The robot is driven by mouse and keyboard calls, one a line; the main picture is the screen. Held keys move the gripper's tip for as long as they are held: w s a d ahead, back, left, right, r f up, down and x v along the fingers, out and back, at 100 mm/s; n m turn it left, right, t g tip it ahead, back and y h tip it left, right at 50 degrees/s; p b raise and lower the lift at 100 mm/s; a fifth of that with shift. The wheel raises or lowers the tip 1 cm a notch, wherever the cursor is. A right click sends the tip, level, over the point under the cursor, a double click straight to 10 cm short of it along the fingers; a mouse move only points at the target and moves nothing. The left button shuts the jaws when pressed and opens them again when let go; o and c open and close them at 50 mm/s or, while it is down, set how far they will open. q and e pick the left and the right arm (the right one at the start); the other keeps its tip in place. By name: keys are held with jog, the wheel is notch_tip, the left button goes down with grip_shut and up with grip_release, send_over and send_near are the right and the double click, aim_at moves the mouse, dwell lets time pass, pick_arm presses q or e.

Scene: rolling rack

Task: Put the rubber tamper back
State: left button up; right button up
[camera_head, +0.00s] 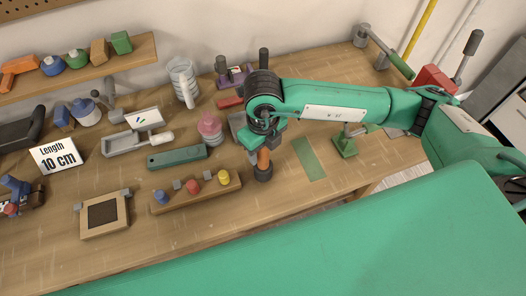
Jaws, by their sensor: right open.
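The rubber tamper (263,173) appears to be the small piece with an orange-brown handle and a dark, wide foot. It stands upright on the wooden workbench, right of the wooden block with coloured knobs. My right gripper (262,146) is open and points down at the top of its handle. The gripper hides the handle's upper end, and I cannot tell whether the fingers touch it. A flat green mat (310,158) lies bare just right of the tamper. My left gripper is not in view.
Left of the tamper are the knob block (195,196), a long green bar (177,157) and a pink-topped bottle (209,128). A green clamp-like tool (345,145) stands right of the mat. A framed dark pad (103,214) lies front left. The bench front is clear.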

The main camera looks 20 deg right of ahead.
notch_tip(320, 180, up, 10)
jog(key=b, duration=0.2)
jog(key=shift+r+b, duration=0.15)
jog(key=shift+b, duration=0.25)
